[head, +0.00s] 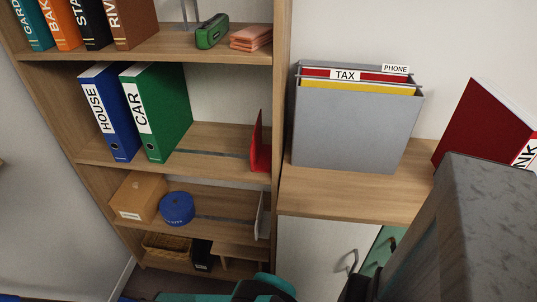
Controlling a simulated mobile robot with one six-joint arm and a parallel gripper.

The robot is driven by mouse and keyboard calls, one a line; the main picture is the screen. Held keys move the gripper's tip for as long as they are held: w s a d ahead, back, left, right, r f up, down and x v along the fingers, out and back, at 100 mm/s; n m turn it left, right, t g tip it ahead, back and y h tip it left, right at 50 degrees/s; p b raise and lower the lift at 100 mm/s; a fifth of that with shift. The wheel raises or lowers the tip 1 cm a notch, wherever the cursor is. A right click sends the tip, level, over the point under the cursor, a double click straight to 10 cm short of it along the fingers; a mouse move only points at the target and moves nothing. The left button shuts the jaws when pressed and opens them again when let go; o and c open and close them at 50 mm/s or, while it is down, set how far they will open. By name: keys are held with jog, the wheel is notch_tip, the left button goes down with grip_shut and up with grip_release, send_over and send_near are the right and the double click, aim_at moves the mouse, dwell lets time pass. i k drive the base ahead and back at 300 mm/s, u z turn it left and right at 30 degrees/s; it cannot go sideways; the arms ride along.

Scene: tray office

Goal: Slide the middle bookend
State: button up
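A red bookend (260,146) stands upright on the middle shelf (110,164), near the shelf's right end by the side panel. A dark strip (215,154) runs along this shelf toward it. A blue binder marked HOUSE (112,115) and a green binder marked CAR (160,112) stand at the left, with a wide gap between them and the bookend. A pale bookend (260,217) stands on the shelf below. My gripper's fingers cannot be made out. A large grey part (465,235) hides the lower right.
A grey file box (350,130) with TAX and PHONE tabs stands on a wooden top (340,195). A red binder (485,125) tilts at the right; its support is hidden. A box (139,197) and blue round container (177,208) sit below. A green case (212,31) is above.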

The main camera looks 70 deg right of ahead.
aim_at(261, 160)
jog(key=z, duration=1)
jog(key=k, duration=1.55)
jog(key=z, duration=0.45)
jog(key=i, duration=1)
jog(key=z, duration=0.05)
